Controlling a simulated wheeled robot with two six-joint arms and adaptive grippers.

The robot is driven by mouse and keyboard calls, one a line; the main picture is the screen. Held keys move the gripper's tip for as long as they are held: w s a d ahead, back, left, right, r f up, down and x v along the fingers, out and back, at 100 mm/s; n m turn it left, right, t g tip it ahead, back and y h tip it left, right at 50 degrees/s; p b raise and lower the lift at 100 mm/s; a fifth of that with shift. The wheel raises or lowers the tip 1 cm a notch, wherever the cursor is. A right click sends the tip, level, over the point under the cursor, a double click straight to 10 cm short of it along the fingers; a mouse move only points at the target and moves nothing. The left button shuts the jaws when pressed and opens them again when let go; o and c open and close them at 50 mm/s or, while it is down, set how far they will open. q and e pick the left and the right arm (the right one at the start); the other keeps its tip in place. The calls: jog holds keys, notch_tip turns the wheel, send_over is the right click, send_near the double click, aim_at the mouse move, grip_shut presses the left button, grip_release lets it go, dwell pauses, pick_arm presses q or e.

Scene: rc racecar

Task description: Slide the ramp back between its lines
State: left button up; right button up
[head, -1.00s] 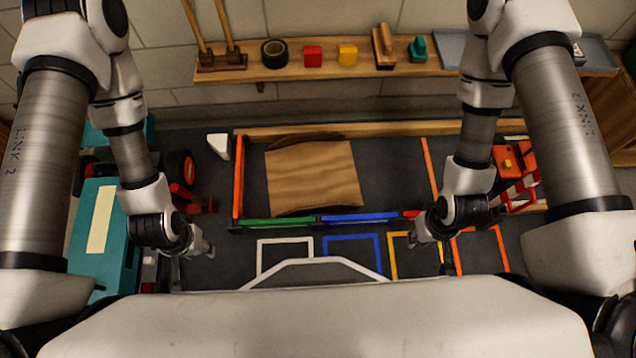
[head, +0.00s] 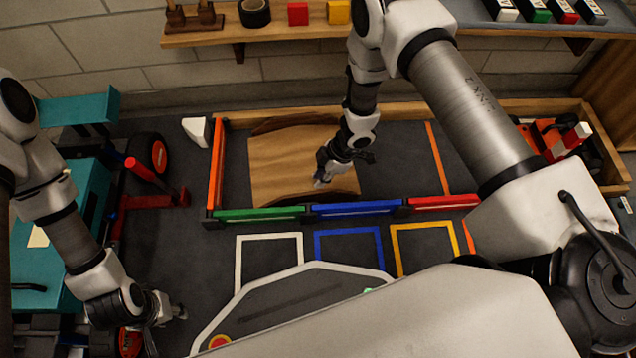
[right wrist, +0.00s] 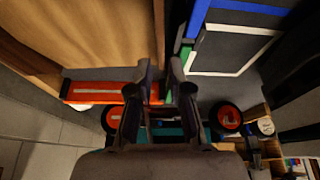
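The ramp (head: 285,160) is a curved wooden panel in a low-walled bay on the dark floor. It lies nearer the upright orange strip (head: 215,165) at its left than the orange line (head: 437,158) at its right. The right wrist view shows part of the ramp (right wrist: 75,35) at upper left. My right gripper (head: 330,172) is over the ramp's right part in the head view; whether it touches is unclear. Its fingers (right wrist: 155,95) are apart with nothing between them. My left gripper (head: 165,322) is open and empty at lower left, away from the ramp.
Green (head: 260,213), blue (head: 355,208) and red (head: 443,202) bars edge the bay's front. White (head: 268,237), blue (head: 348,232) and yellow (head: 425,228) outlines lie before them. A teal vehicle (head: 85,200) stands left. Bare floor lies right of the ramp.

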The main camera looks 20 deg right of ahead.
aim_at(309, 193)
jog(key=shift+b+x, duration=2.3)
jog(key=shift+x, duration=1.55)
grip_shut()
